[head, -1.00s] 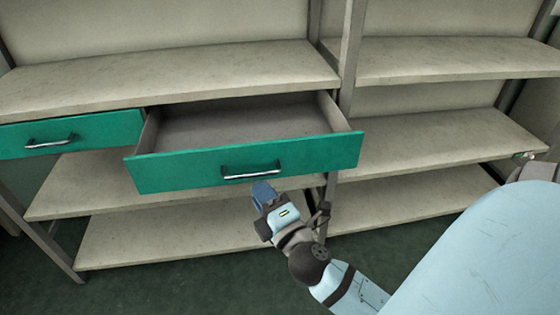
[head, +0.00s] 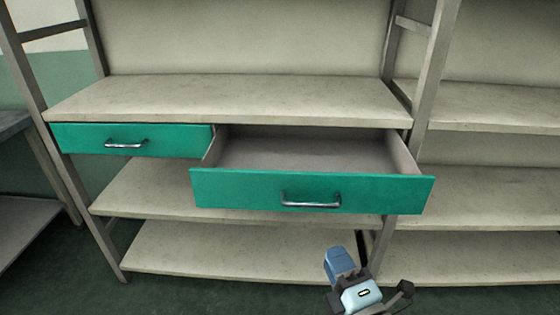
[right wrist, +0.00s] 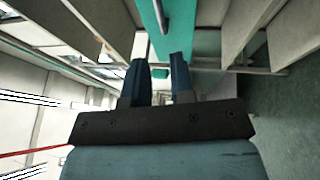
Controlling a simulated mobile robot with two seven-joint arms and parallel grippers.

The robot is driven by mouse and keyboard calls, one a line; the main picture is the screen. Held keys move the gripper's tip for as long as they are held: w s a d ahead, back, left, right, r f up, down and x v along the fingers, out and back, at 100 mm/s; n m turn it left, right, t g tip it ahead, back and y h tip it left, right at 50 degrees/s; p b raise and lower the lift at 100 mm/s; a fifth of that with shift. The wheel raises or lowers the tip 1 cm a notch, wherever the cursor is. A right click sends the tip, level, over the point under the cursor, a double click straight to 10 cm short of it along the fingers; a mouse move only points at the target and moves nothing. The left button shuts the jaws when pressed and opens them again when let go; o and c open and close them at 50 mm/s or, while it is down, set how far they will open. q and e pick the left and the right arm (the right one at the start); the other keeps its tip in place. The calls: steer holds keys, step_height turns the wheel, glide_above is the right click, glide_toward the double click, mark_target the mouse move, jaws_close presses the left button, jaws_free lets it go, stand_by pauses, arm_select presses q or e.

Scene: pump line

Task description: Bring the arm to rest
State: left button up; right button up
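My right gripper (head: 340,262) is below and in front of the open teal drawer (head: 250,190), apart from it and below its metal handle (head: 311,200). In the right wrist view, its two blue fingers (right wrist: 160,80) stand apart with a clear gap and nothing between them. The teal drawer front (right wrist: 190,45) shows beyond the fingertips. The part of the drawer's inside that shows is empty. My left gripper is not in view.
A second teal drawer (head: 180,142) at left is shut. The shelf top (head: 240,95) and the lower shelf (head: 230,252) are bare where seen. Metal posts (head: 430,80) stand at the right. Dark floor lies in front.

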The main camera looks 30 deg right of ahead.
steer(key=a+r+m+g+y+p, duration=0.1)
steer(key=a+r+m+g+y, duration=0.15)
steer(key=a+m+y, duration=1.15)
arm_select(q)
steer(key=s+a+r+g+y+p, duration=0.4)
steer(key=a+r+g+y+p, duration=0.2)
steer(key=p, duration=3.2)
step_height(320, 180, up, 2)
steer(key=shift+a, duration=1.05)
arm_select(e)
steer(key=s+d+r+g+h, duration=0.3)
steer(key=d+r+g+h, duration=0.3)
steer(key=h, duration=0.1)
steer(key=shift+s+d+r+h, duration=0.25)
steer(key=shift+r+h, duration=0.05)
